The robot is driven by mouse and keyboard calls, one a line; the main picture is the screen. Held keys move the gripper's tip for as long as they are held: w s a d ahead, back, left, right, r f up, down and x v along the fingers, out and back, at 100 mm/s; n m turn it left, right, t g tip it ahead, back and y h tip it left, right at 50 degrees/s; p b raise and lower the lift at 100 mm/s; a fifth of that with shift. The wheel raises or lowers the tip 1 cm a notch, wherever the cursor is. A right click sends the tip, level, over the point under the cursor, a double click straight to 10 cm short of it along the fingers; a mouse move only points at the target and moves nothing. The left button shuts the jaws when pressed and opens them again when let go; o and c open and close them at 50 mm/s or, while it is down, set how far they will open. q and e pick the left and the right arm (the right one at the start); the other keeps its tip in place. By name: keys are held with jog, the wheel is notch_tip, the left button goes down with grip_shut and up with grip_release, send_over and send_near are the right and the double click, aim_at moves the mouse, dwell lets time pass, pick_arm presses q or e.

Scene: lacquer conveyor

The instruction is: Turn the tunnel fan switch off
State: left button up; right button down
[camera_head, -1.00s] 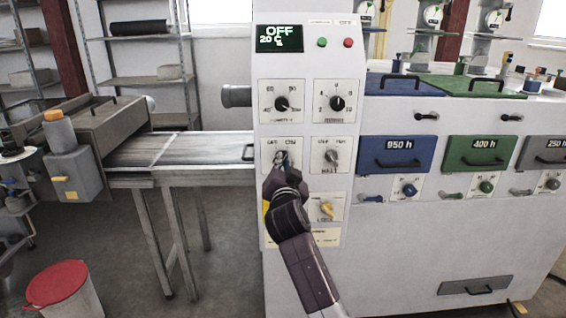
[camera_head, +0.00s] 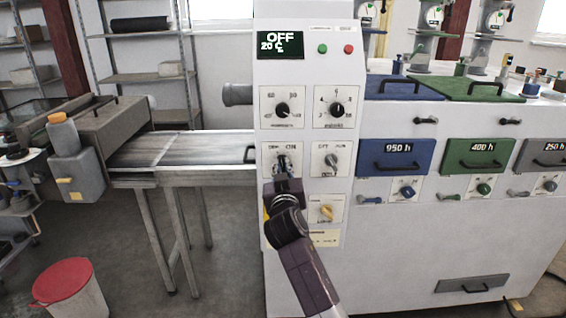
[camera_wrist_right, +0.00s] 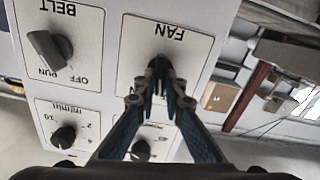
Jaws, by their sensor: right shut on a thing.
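The tunnel fan switch (camera_head: 281,159) is a dark knob on a white plate on the tall control panel (camera_head: 262,215). In the right wrist view the plate (camera_wrist_right: 190,48) reads FAN upside down, and the fan switch (camera_wrist_right: 160,61) is mostly hidden by the fingertips. My right gripper (camera_head: 283,175) is at this switch, shut on it. It also shows in the right wrist view (camera_wrist_right: 160,78), its two fingers close together around the knob. The exact angle of the knob is hard to tell. My left gripper is not in view.
The belt knob (camera_wrist_right: 48,50) is beside the fan plate. Two dials (camera_head: 282,109) (camera_head: 337,108) are above and a yellow switch (camera_head: 326,211) is at lower right. The display (camera_head: 279,42) reads OFF and 20 C. A conveyor (camera_head: 190,148) runs to the panel's left.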

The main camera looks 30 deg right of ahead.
jog(key=shift+a+n+p, duration=0.1)
jog(key=shift+n+p, duration=0.65)
jog(key=shift+n, duration=1.15)
jog(key=c, duration=2)
grip_release()
jog(key=shift+s+a, duration=0.1)
jog(key=v, duration=1.1)
jog(key=shift+s+a+f, duration=0.1)
jog(key=shift+s+a, duration=0.15)
